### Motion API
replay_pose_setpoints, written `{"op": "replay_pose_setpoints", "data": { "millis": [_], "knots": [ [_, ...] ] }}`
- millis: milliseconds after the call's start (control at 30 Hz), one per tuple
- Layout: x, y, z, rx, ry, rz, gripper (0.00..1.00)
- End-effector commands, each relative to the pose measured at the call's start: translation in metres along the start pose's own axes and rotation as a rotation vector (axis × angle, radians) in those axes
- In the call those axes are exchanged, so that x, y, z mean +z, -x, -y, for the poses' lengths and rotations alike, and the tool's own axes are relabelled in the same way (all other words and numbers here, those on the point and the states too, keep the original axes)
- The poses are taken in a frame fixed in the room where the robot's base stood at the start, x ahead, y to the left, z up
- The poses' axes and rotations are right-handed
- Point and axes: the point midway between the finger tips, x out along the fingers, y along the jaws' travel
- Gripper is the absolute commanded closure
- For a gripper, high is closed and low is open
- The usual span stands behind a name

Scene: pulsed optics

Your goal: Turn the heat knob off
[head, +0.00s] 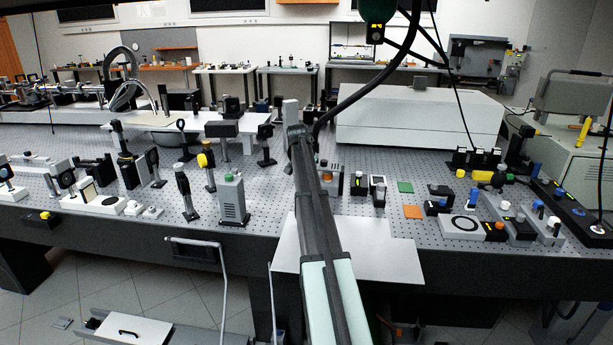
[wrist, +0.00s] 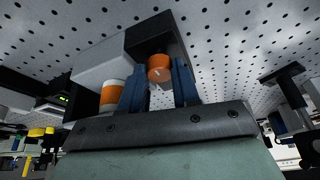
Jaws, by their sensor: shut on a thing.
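The heat knob (wrist: 159,68) is an orange round knob with a pale pointer mark, on the dark front of a grey and black unit (wrist: 103,63) in the wrist view. My gripper (wrist: 159,88) has its two blue fingers on either side of the knob and is shut on it. The fingers cover part of the knob's sides. In the head view my arm reaches over the table, and my fingertips and the knob cannot be made out there.
An orange and white cylinder (wrist: 113,96) stands close beside the left finger. A dark post-mounted part (wrist: 287,85) is to the right. The perforated optical table (head: 400,232) carries many small mounts, and a large white box (head: 420,118) stands behind.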

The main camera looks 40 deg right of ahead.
Motion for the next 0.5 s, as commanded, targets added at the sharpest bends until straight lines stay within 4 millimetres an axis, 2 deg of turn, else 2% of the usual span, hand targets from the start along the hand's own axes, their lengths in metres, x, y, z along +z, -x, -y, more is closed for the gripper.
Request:
{"op": "replay_pose_setpoints", "data": {
  "millis": [67, 100, 167, 500],
  "knots": [
    [0.0002, 0.0001, 0.0002, 0.0, 0.001, 0.0, 1.0],
    [0.0002, 0.0001, 0.0002, 0.0, 0.001, 0.0, 0.65],
    [0.0001, 0.0001, 0.0002, 0.0, 0.001, 0.0, 0.6],
    [0.0001, 0.0035, 0.0001, 0.0, 0.0, 0.0, 0.58]
  ]
}}
